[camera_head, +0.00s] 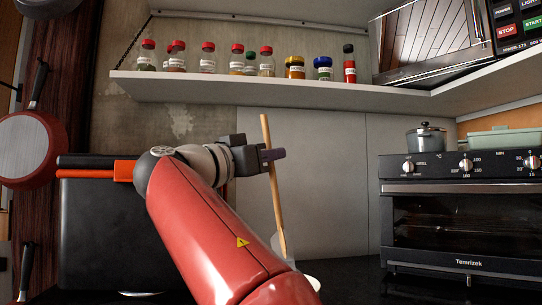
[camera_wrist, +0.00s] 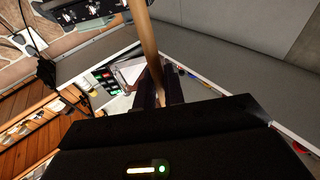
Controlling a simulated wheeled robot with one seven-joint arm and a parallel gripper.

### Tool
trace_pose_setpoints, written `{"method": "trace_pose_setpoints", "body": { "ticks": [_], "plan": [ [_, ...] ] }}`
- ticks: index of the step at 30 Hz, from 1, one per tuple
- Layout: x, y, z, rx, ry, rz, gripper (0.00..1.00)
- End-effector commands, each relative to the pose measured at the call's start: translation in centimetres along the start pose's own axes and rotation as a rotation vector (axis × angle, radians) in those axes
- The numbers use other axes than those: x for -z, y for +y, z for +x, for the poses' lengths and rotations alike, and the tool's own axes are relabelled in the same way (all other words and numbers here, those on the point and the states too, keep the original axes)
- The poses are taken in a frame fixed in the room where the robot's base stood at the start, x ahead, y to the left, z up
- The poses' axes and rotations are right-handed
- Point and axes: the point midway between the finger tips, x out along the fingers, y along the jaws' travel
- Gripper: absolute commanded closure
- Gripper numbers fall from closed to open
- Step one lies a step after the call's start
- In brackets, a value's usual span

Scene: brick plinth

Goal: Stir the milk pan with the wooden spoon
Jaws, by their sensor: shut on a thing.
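My gripper (camera_head: 270,155) is shut on the wooden spoon (camera_head: 275,200) and holds it nearly upright, tilted slightly, with the upper end above the jaws. In the wrist view the spoon's handle (camera_wrist: 148,42) rises between the dark fingers of my gripper (camera_wrist: 160,92). A pale rounded rim (camera_head: 313,282) shows at the bottom beside my arm. It may be the milk pan, but my arm covers most of it. I cannot tell whether the spoon is inside it.
A shelf (camera_head: 270,92) with several jars runs above my gripper. A black oven (camera_head: 462,225) stands at the right with a lidded pot (camera_head: 426,138) on top. A red pan (camera_head: 32,150) hangs at the left. Dark counter (camera_head: 352,280) shows bare before the oven.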

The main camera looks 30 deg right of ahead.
Motion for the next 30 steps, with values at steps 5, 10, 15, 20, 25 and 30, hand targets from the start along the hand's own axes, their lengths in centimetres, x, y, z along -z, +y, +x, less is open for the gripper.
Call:
{"method": "trace_pose_setpoints", "body": {
  "ticks": [5,10,15,20,25,30],
  "plan": [
    [-1.7,0.0,-0.9,0.001,0.0,-0.002,1.0],
    [-3.5,-0.1,-1.7,0.001,0.0,0.001,1.0],
    [-5.2,-0.1,-2.0,0.001,0.0,0.001,1.0],
    [-6.8,-0.1,-2.0,0.001,0.0,0.001,1.0],
    [-8.5,-0.1,-2.0,0.002,0.0,0.001,1.0],
    [-9.8,-0.1,-2.0,0.001,0.0,0.001,1.0]
  ]
}}
